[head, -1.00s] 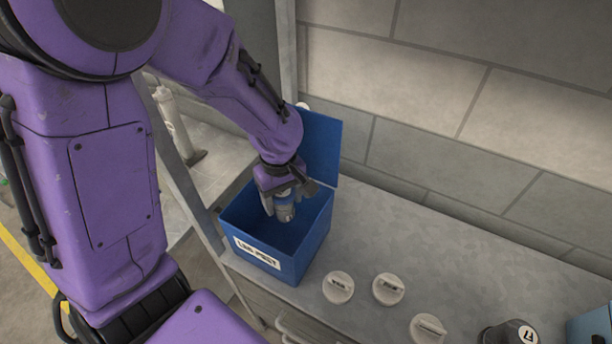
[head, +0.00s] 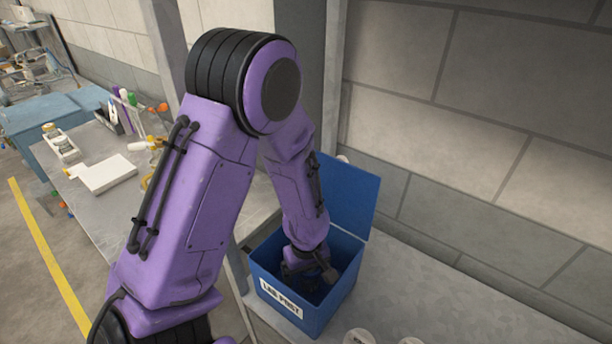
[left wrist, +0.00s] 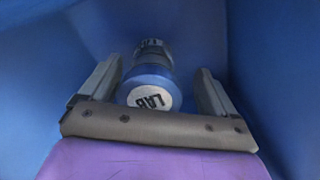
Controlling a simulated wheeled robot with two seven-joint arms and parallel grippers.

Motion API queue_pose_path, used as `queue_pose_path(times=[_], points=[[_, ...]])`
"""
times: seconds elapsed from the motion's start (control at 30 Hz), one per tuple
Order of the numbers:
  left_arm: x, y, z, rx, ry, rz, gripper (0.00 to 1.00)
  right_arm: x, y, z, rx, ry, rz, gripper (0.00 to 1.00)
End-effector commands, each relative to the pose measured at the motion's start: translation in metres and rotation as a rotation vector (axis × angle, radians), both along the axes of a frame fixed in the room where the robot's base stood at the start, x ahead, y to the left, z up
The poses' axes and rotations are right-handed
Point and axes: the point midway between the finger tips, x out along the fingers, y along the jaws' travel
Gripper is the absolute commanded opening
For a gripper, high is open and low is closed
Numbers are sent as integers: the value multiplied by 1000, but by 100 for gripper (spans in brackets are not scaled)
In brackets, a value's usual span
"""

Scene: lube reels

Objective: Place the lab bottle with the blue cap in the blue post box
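The blue post box (head: 283,311) stands on the counter, its lid (head: 347,195) raised at the back and a "LAB POST" label on its front. My left gripper (head: 311,284) reaches down inside it. In the left wrist view, the lab bottle (left wrist: 152,50) with its blue cap (left wrist: 149,82) is inside the blue walls, the cap's "LAB" top facing my camera. My left gripper's fingers (left wrist: 158,66) stand apart on both sides of the bottle, with a visible gap on the right. In the head view the bottle is hidden. My right gripper is not in view.
Pale round lids (head: 360,337) lie on the counter (head: 430,290) right of the box. A wall (head: 480,150) rises behind it. A grey post (head: 332,75) stands behind my left arm. Another bench (head: 115,215) with lab items is at the left.

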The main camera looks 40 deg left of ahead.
Motion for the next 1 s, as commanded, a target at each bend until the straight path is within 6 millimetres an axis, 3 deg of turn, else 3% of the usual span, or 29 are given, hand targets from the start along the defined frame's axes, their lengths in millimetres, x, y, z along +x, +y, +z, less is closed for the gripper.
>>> queue_pose_path(times=[0.33,0.7,0.83,1.0], points=[[1,0,9,1,-4,-1,89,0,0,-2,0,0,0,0],[1,0,98,3,-7,-2,89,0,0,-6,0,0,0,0],[1,0,115,1,-4,0,89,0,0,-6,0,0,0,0],[0,0,121,1,0,0,89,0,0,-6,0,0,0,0]])
